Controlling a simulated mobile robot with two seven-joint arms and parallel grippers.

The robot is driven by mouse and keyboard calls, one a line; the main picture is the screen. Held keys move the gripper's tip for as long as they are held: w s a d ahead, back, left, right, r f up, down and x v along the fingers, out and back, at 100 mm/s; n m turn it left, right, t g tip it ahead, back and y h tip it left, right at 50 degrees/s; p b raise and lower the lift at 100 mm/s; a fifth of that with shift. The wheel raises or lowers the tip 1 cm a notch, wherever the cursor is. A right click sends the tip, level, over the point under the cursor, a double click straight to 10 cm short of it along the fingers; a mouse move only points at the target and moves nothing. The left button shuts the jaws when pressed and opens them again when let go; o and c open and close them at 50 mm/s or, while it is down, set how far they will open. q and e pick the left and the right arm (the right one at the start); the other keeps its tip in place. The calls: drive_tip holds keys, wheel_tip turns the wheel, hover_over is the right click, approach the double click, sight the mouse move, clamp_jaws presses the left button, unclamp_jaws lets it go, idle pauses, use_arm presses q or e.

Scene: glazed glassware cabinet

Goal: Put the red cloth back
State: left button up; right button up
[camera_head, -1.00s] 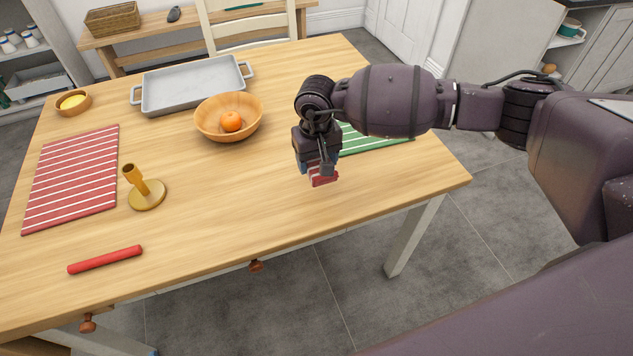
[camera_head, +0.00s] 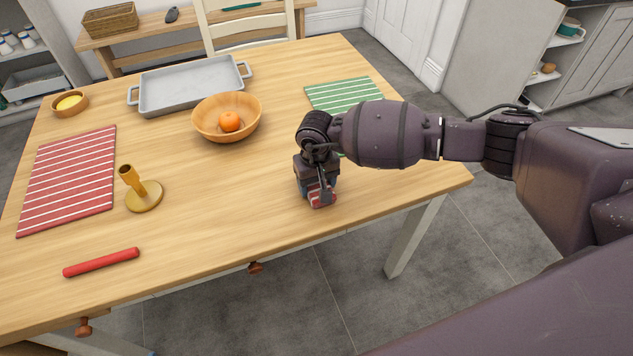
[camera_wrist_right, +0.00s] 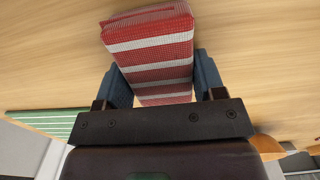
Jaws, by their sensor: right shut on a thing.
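My right gripper (camera_head: 319,192) is shut on a folded red cloth with white stripes (camera_head: 322,200), over the front right part of the wooden table. In the right wrist view the red cloth (camera_wrist_right: 150,45) shows between the two blue fingers of the gripper (camera_wrist_right: 160,80). I cannot tell whether the cloth touches the table. A flat red striped cloth (camera_head: 70,178) lies at the table's left side. My left gripper is not in view.
On the table (camera_head: 220,205) are a candle holder (camera_head: 144,195), a red stick (camera_head: 101,262), a wooden bowl (camera_head: 210,128) with an orange (camera_head: 229,121), a grey tray (camera_head: 190,87), a small yellow-filled bowl (camera_head: 69,102) and a green striped cloth (camera_head: 342,93). The front middle is clear.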

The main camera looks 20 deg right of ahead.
drive_tip(key=shift+f, duration=0.3)
drive_tip(key=o, duration=0.9)
drive_tip(key=shift+r, duration=0.1)
wheel_tip(320, 180, up, 12)
drive_tip(key=p, duration=0.1)
drive_tip(key=shift+r, duration=0.2)
